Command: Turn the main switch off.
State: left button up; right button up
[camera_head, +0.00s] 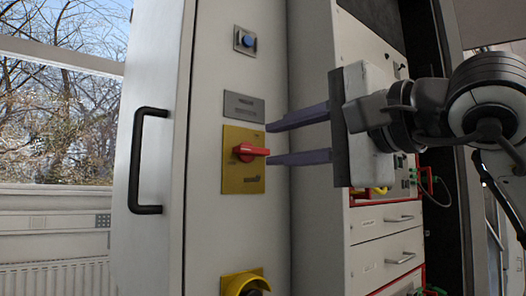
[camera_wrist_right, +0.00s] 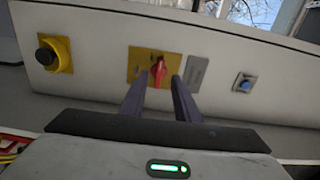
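The main switch is a red rotary handle (camera_head: 250,152) on a yellow plate (camera_head: 240,180) on the light cabinet front. The handle lies about horizontal in the head view, its end to the right. My right gripper (camera_head: 268,144) is open, with one finger above the handle's level and one below, the lower closer to it. In the right wrist view the red handle (camera_wrist_right: 159,70) shows just beyond and between the fingertips (camera_wrist_right: 160,79). I see no grip on it; contact cannot be told. My left gripper is not in view.
A blue button (camera_head: 247,41) and a grey label plate (camera_head: 244,106) are above the switch. A yellow-collared black button (camera_head: 245,284) is below. A black door handle (camera_head: 142,160) stands out to the left. Drawers (camera_head: 388,222) are at the right.

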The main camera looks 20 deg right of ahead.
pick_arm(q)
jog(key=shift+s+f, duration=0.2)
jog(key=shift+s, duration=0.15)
pick_arm(e)
jog(key=shift+v, duration=1.2)
